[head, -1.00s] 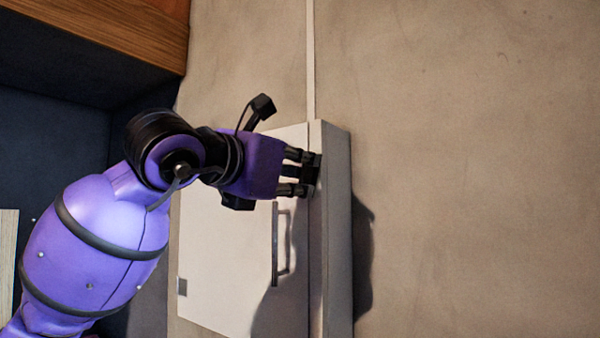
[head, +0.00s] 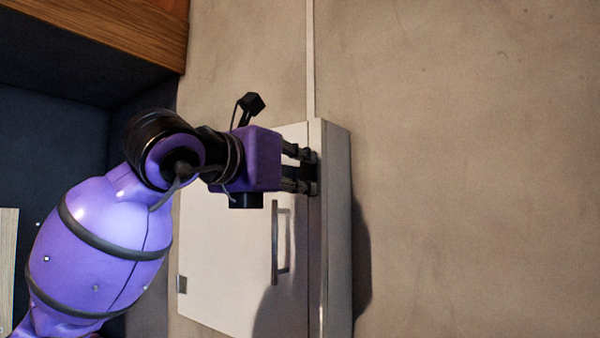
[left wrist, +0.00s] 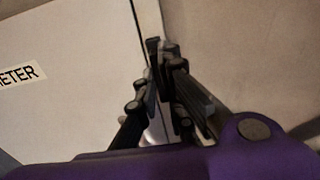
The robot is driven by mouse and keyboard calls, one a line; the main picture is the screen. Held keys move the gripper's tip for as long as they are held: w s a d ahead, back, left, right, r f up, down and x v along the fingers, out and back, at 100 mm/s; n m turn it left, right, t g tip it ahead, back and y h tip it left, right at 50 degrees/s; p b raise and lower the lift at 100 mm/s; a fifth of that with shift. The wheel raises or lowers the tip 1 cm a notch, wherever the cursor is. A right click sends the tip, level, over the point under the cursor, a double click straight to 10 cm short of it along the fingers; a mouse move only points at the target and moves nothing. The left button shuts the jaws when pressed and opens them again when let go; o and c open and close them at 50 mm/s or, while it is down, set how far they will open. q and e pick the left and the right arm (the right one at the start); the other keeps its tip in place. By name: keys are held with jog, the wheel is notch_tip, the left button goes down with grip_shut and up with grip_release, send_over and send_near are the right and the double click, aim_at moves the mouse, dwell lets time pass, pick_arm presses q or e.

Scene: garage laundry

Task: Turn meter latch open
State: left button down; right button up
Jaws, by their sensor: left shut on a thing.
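A pale meter box (head: 228,255) is mounted on the wall, with a grey bar handle (head: 280,240) on its door. My left gripper (head: 312,173) is at the upper right edge of the door, its fingers shut on the latch there. The fingers hide most of the latch in the head view. In the left wrist view the gripper (left wrist: 160,85) closes around a light metal piece, the latch (left wrist: 156,128), beside the door's edge. A label ending in "ETER" (left wrist: 19,76) is on the door. My right gripper is not in view.
A thin conduit (head: 310,60) runs up the wall above the box. A wooden shelf (head: 120,30) and a dark recess are at the upper left. The wall (head: 470,170) to the right is bare.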

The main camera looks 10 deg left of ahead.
pick_arm(q)
jog(key=c, duration=2)
grip_release()
jog(key=shift+o, duration=0.7)
jog(key=shift+s+a, duration=0.1)
jog(key=shift+s, duration=0.1)
jog(key=v, duration=1.1)
jog(key=shift+s, duration=0.3)
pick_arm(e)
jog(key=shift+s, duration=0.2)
pick_arm(q)
jog(key=shift+a, duration=0.1)
